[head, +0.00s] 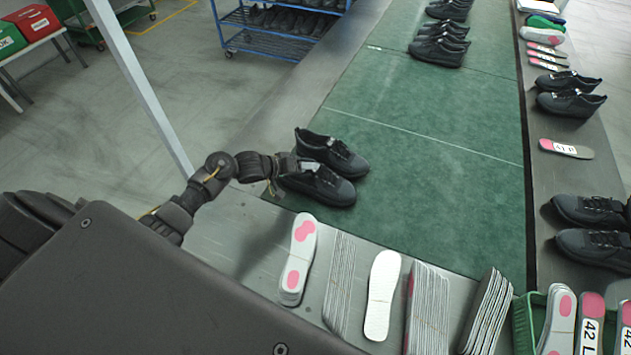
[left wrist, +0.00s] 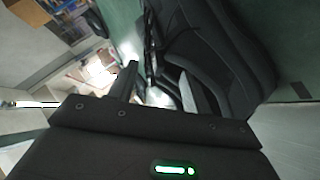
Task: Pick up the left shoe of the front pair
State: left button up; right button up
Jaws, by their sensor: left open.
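The front pair is two dark grey-black shoes side by side on the green belt, toes pointing right in the head view. The far shoe (head: 338,150) stands behind the near shoe (head: 325,187). My left gripper (head: 296,165) is at the heel end of the pair, its fingers close to the near shoe's collar and partly hidden. In the left wrist view, a dark shoe (left wrist: 225,45) fills the upper right. The left fingers (left wrist: 158,88) are apart, the right-hand one overlapping the shoe's opening. I cannot tell whether it touches. My right gripper is out of view.
More shoe pairs (head: 438,50) stand farther along the green belt (head: 430,130). Stacks of insoles (head: 299,255) lie along the near metal edge, beside a green bin (head: 523,325). Shoes and insoles line the right side table (head: 590,165). The belt right of the pair is clear.

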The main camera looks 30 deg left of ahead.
pick_arm(q)
jog(key=shift+x, duration=1.45)
jog(key=shift+s, duration=0.1)
jog(key=shift+c, duration=0.4)
grip_shut()
